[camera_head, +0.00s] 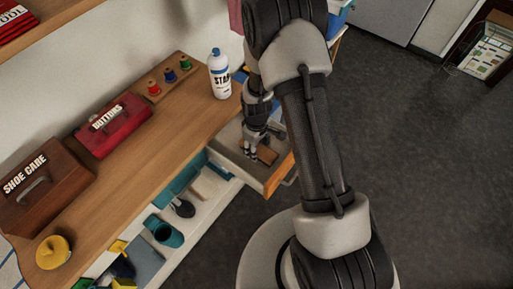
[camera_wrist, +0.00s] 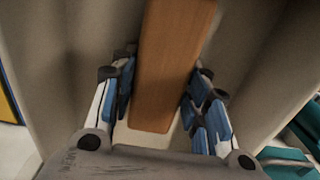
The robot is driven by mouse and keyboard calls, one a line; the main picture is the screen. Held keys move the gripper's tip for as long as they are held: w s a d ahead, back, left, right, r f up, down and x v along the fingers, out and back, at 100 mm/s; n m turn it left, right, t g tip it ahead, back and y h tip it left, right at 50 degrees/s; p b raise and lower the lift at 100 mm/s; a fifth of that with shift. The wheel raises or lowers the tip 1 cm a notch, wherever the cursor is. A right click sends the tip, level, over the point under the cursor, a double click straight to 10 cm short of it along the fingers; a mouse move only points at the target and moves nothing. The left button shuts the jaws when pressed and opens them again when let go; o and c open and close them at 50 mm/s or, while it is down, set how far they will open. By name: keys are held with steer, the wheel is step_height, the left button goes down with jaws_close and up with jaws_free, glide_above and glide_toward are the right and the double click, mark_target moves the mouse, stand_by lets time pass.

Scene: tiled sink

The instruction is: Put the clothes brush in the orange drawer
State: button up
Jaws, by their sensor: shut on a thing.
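The clothes brush shows in the wrist view as a brown wooden piece (camera_wrist: 170,65) between the blue finger pads. In the head view it is a small brown block (camera_head: 267,154). My gripper (camera_head: 252,153) points down into the open orange drawer (camera_head: 279,175) and is shut on the brush; its fingers also show in the wrist view (camera_wrist: 163,100). The drawer's pale walls (camera_wrist: 270,62) rise on both sides of the brush. The bristles are hidden, and I cannot tell whether the brush touches the drawer floor.
A red buttons box (camera_head: 115,128), a brown shoe care box (camera_head: 42,185) and thread spools (camera_head: 168,75) stand farther left.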

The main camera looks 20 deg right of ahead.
steer(key=shift+f, duration=0.15)
steer(key=o, duration=1.1)
